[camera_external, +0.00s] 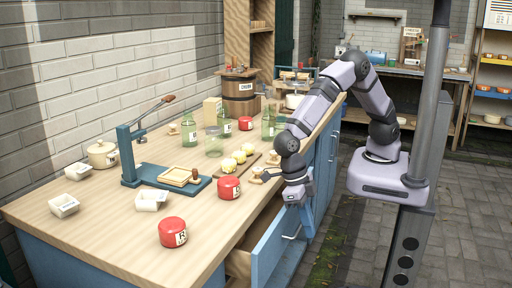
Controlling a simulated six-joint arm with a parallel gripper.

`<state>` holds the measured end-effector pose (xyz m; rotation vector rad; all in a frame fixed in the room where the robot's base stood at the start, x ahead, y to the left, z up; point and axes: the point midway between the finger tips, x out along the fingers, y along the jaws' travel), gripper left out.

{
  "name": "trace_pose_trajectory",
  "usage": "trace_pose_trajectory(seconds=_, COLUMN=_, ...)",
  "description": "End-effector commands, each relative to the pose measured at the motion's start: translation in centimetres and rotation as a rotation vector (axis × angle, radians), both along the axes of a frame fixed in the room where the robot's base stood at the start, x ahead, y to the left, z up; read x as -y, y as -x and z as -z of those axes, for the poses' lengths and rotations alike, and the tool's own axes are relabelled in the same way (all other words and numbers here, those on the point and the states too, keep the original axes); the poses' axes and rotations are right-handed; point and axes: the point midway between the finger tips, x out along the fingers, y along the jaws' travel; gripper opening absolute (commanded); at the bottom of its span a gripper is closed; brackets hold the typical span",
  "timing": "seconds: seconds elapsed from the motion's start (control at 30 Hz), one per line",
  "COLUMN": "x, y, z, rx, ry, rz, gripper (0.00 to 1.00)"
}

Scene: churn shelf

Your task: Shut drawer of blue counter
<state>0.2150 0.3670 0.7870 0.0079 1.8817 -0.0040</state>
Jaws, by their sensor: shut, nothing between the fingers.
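The blue counter (110,220) has a light wooden top and blue fronts. Its drawer (275,244) is pulled out on the right side, with a blue front panel, a pale handle (292,237) and a wooden inner side (238,262). My gripper (296,203) points down by the far end of the open drawer, close to the counter's edge. It is shut and holds nothing. Whether it touches the drawer front cannot be told from this view.
Red tins (173,232), white bowls (151,200), a blue press (165,178), green bottles (190,134) and a wooden churn (239,98) stand on the counter. A cutting board with round pale items lies near my gripper. Paved floor (345,240) is free to the right.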

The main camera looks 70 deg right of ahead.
Motion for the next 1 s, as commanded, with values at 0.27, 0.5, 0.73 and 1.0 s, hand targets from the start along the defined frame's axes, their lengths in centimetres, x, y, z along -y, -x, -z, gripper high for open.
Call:
trace_pose_trajectory(seconds=0.27, x=0.0, y=-1.6, z=-4.5, rx=0.002, ry=-0.002, rz=0.001, gripper=0.0)
trace_pose_trajectory(seconds=0.5, x=0.1, y=-2.1, z=-6.3, rx=0.0, ry=0.001, rz=0.001, gripper=0.0)
trace_pose_trajectory(seconds=0.73, x=0.2, y=-1.9, z=-6.2, rx=0.004, ry=0.015, rz=-0.019, gripper=0.0)
trace_pose_trajectory(seconds=1.0, x=1.8, y=1.0, z=-1.3, rx=0.124, ry=0.225, rz=-0.354, gripper=0.0)
